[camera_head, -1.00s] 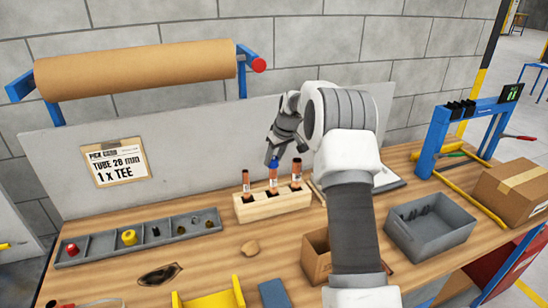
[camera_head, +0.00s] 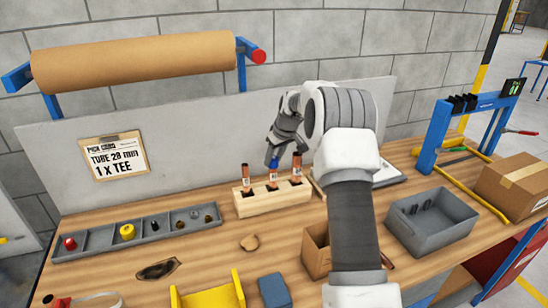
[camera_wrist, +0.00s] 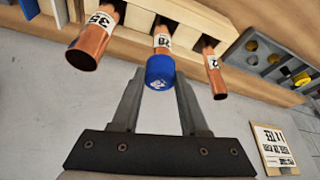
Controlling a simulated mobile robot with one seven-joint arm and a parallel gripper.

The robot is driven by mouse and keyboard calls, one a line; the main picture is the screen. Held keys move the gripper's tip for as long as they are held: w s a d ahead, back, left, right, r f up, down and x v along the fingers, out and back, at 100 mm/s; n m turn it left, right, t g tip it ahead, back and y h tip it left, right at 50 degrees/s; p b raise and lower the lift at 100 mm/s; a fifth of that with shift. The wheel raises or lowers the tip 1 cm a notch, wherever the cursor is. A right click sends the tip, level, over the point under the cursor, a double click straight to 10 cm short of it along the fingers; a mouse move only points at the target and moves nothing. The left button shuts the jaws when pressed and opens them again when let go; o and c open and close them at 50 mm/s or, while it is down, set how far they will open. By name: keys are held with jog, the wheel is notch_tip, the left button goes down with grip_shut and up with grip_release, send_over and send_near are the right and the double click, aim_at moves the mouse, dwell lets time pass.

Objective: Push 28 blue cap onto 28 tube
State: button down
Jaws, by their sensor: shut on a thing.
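The 28 tube (camera_wrist: 161,42) is copper with a white label and stands in the middle of a wooden block (camera_head: 258,204). The blue cap (camera_wrist: 160,72) is at its open end, in line with it; how far it is seated I cannot tell. It also shows as a small blue spot in the head view (camera_head: 274,160). My gripper (camera_wrist: 160,82) is shut on the cap, with a finger on either side. In the head view my gripper (camera_head: 285,154) is above the block, partly hidden by my wrist.
The 35 tube (camera_wrist: 92,42) and the thinner 22 tube (camera_wrist: 214,73) stand close on either side, uncapped. A grey compartment tray (camera_head: 103,249) with small parts is at left. A cardboard box (camera_head: 316,262), a grey bin (camera_head: 440,238) and a blue frame (camera_head: 437,140) are at right.

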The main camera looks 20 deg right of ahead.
jog(key=shift+c, duration=1.7)
grip_release()
jog(key=b+v, duration=0.1)
jog(key=v, duration=1.6)
jog(key=shift+r, duration=0.2)
